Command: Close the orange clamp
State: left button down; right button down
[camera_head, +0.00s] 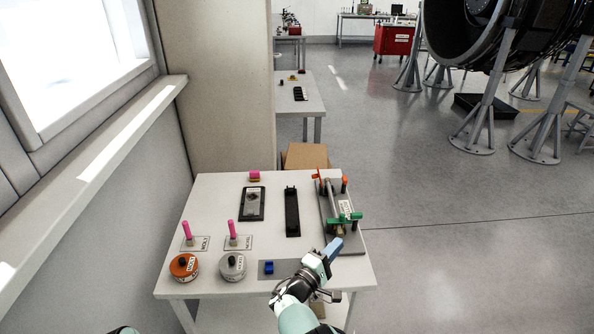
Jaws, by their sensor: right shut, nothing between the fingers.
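The orange clamp (318,174) sits at the far end of a dark fixture plate (352,241) on the right of the white table. Its orange handle sticks out to the left; a separate orange-topped post (345,181) stands just right of it. A green clamp (347,218) is at the near end of the same plate. My right gripper (334,247) is shut and empty, its blue fingertips close to the plate's near end, just below the green clamp. The orange clamp is well beyond it. My left gripper is out of view.
The white table (205,218) also holds orange (180,274) and grey (232,274) tins, two pink-handled tools (187,230), a black tray (251,215) and a black holder (292,224). A window wall is on the left. Open floor lies to the right.

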aim_at(316, 176)
jog(key=i+j, duration=0.55)
jog(key=i, duration=0.25)
